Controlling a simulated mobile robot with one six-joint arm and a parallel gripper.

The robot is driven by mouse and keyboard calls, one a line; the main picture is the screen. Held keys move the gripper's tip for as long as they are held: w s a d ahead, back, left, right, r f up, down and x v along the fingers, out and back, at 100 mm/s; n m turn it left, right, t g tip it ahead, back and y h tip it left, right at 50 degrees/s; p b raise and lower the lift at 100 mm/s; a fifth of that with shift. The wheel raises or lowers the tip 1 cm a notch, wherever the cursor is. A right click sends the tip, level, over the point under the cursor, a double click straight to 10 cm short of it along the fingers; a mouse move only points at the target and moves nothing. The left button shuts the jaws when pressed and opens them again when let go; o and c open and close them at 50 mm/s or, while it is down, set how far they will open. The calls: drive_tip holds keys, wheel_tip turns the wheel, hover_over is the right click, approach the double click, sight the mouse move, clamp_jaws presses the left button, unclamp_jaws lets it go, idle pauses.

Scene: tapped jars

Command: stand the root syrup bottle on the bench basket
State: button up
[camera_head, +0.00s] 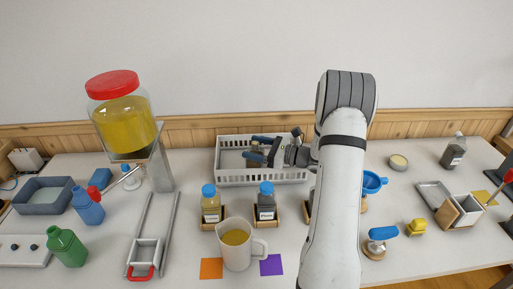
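The bench basket (235,178), a white slatted one, stands at the back middle of the bench. My gripper (256,149) reaches leftward over it, its dark blue-tipped fingers low within its outline. Something small and brownish shows by the fingers; I cannot tell whether it is held. The labels are too small to read, so I cannot tell which bottle is root syrup. A yellow bottle (211,208) and a dark bottle (266,207), both blue-capped, stand upright in wooden holders in front of the basket. Another wooden holder (308,212) is mostly hidden behind my arm.
A white jug (236,255) of yellow liquid stands in front of the bottles, near an orange square (211,269) and a purple square (271,265). A red-lidded tapped jar (125,125) is at left. A grey bottle (454,152) stands at back right.

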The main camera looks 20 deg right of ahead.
drive_tip(key=shift+r, duration=0.1)
drive_tip(key=shift+r+p, duration=0.35)
drive_tip(key=b+v, duration=0.1)
drive_tip(key=v, duration=0.6)
drive_tip(key=shift+d, duration=0.25)
drive_tip(key=shift+s+r, duration=0.1)
drive_tip(key=shift+s, duration=0.05)
